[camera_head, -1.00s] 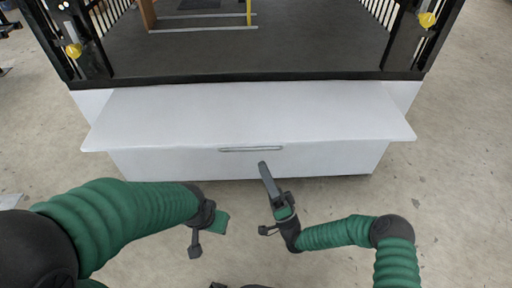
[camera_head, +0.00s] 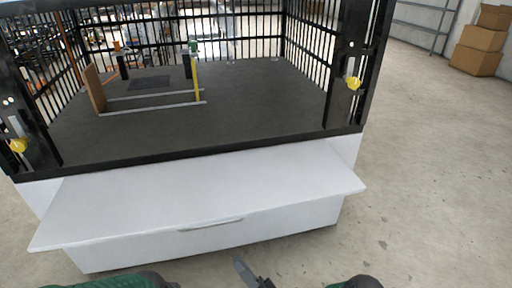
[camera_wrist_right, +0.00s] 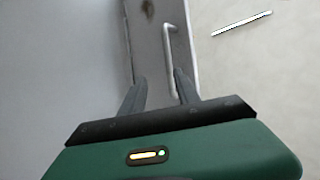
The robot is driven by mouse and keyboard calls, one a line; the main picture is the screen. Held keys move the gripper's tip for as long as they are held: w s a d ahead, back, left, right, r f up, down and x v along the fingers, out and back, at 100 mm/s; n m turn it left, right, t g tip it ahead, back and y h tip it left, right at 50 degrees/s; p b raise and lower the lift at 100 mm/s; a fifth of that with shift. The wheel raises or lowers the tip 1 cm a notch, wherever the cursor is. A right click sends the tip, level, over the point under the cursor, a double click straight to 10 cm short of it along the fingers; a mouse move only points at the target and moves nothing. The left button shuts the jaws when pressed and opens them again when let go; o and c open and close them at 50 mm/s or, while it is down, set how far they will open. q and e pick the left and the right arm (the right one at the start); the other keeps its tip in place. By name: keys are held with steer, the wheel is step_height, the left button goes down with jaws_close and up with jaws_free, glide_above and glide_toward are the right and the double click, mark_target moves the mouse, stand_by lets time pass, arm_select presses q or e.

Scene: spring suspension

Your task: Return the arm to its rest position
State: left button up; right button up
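My right gripper (camera_head: 243,267) shows at the bottom edge of the head view, in front of the white drawer front. In the right wrist view its two dark fingers (camera_wrist_right: 160,90) stand apart with nothing held between them. The metal drawer handle (camera_wrist_right: 170,60) is beyond the fingertips there; contact cannot be made out. Green segments of my left arm (camera_head: 110,282) show at the bottom left of the head view, and its gripper is out of frame.
A white bench (camera_head: 200,195) with a handle (camera_head: 212,224) fronts a black-barred cage with a dark floor (camera_head: 240,105). Inside stand a wooden board (camera_head: 94,88) and a yellow post (camera_head: 197,82). Cardboard boxes (camera_head: 477,50) are at the upper right. The floor (camera_head: 430,180) on the right is clear.

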steer(key=w+a+n+g+h+p, duration=0.1)
steer(key=w+a+n+g+h, duration=0.1)
steer(key=w+n+g+h, duration=0.3)
steer(key=w+d+n+g+h+p, duration=0.1)
steer(key=w+d+h, duration=0.3)
steer(key=d+h, duration=0.2)
steer(key=s+d+r+m+g+h+p, duration=0.1)
steer(key=s+d+h, duration=0.15)
steer(key=d, duration=0.35)
steer(key=s+d+r+g+h+p, duration=0.1)
steer(key=s+d+r+h, duration=0.1)
steer(key=d+h, duration=0.3)
steer(key=s+d+r+m+g+h+p, duration=0.1)
steer(key=s+d+r+g, duration=0.1)
steer(key=s+d, duration=0.35)
steer(key=s+d+r+m+g, duration=0.1)
steer(key=s+d+r, duration=0.1)
steer(key=s, duration=0.6)
steer(key=s+d+r+m+g+h+p, duration=0.1)
steer(key=s+d+r+g, duration=0.15)
steer(key=s, duration=0.35)
steer(key=w+p+v, duration=0.3)
steer(key=p+v, duration=1.5)
steer(key=w+r+p+v, duration=0.1)
steer(key=w+p+v, duration=0.3)
steer(key=p+v, duration=1.4)
steer(key=shift+w+d+r+p, duration=0.3)
steer(key=shift+d+p, duration=0.1)
steer(key=shift+d, duration=0.1)
